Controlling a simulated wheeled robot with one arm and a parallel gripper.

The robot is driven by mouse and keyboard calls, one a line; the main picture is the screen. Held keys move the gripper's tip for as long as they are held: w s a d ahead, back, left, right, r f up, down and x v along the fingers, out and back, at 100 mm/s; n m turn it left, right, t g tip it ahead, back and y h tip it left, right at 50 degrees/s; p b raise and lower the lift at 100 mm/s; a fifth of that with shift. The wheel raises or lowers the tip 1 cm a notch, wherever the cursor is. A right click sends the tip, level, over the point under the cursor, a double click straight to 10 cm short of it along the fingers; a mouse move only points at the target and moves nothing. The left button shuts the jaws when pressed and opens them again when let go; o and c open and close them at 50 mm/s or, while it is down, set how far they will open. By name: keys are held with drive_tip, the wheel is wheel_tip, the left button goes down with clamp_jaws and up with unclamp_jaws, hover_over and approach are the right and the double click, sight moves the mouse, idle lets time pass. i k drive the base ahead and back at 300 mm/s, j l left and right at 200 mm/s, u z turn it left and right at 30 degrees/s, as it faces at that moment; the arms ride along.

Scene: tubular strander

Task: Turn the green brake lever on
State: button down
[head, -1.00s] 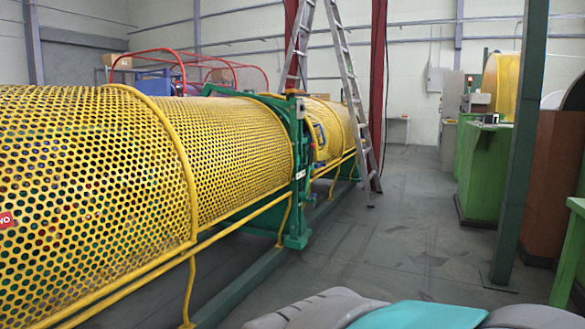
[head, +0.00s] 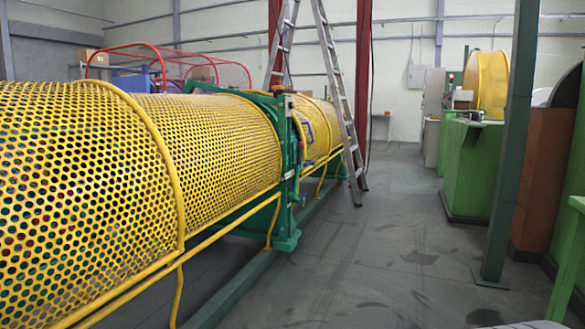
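The strander (head: 215,140) runs along the left side in the head view, covered by yellow perforated guards. A green upright frame (head: 289,165) stands between two guard sections. I cannot make out a green brake lever with certainty; it may be too small or hidden against the green frame. My gripper is not in view.
An aluminium stepladder (head: 340,105) stands beside the strander. Green cabinets (head: 470,165) and a dark green post (head: 508,140) line the right side. A yellow rail (head: 130,287) edges the strander. The grey floor (head: 390,235) between them is clear.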

sight(294, 196)
drive_tip(key=i+z, duration=0.2)
drive_tip(key=i, duration=0.7)
